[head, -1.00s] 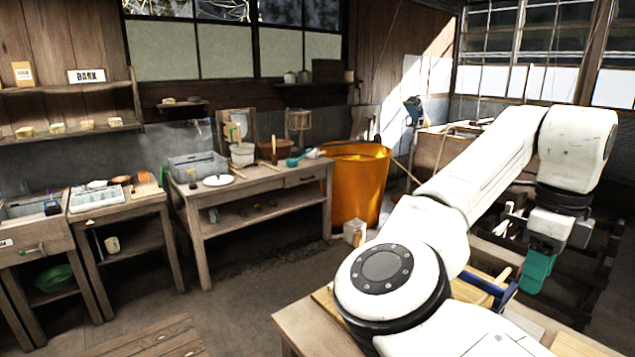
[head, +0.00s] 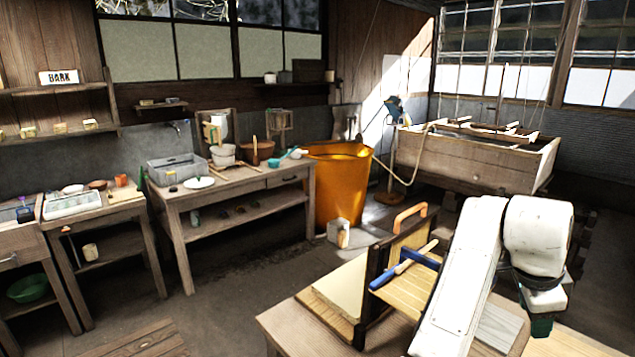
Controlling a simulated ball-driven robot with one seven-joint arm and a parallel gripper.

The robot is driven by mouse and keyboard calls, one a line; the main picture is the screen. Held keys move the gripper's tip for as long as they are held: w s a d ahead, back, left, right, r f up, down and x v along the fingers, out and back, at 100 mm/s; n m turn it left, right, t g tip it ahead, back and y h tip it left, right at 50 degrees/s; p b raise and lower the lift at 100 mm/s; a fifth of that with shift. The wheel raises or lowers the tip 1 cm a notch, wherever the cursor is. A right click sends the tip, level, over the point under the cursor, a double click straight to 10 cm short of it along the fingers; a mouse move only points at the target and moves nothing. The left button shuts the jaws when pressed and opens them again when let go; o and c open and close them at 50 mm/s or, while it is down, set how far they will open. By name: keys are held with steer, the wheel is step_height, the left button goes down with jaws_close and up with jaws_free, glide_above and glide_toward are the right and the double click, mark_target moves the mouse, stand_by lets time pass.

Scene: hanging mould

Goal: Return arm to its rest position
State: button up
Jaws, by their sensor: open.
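My arm is in the lower right of the head view, a thick white link rising to a white elbow-like joint with the wrist hanging below it. My gripper (head: 541,326) is the teal-green part at the bottom of the wrist, over the right side of the near wooden table (head: 290,325). Only its upper part shows clearly, and its fingertips are dark or hidden. I see nothing held in it.
On the near table stand a dark upright frame with an orange handle (head: 409,217), a blue-handled tool (head: 392,277) and pale boards (head: 338,285). Behind are an orange bin (head: 336,190), a workbench (head: 240,182) and a wooden vat (head: 470,160). Floor at left centre is open.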

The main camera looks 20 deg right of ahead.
steer(key=s+a+f+n+t, duration=0.1)
steer(key=s+a+f+n, duration=0.25)
steer(key=f+n, duration=0.45)
steer(key=s+a+f+n+t, duration=0.15)
steer(key=a+f+n, duration=0.25)
steer(key=f+n, duration=0.4)
steer(key=s+a+f+n+g+y, duration=0.1)
steer(key=s+a+f+n+y, duration=0.1)
steer(key=s+a+f+n, duration=0.2)
steer(key=s+a+f+n+y, duration=0.2)
steer(key=s+a+f+n, duration=0.2)
steer(key=s+a+f, duration=0.3)
steer(key=s+a, duration=0.3)
steer(key=a, duration=0.2)
steer(key=shift+a+f+g+y, duration=0.2)
steer(key=shift+f+g+y, duration=0.1)
steer(key=shift+f+g, duration=0.1)
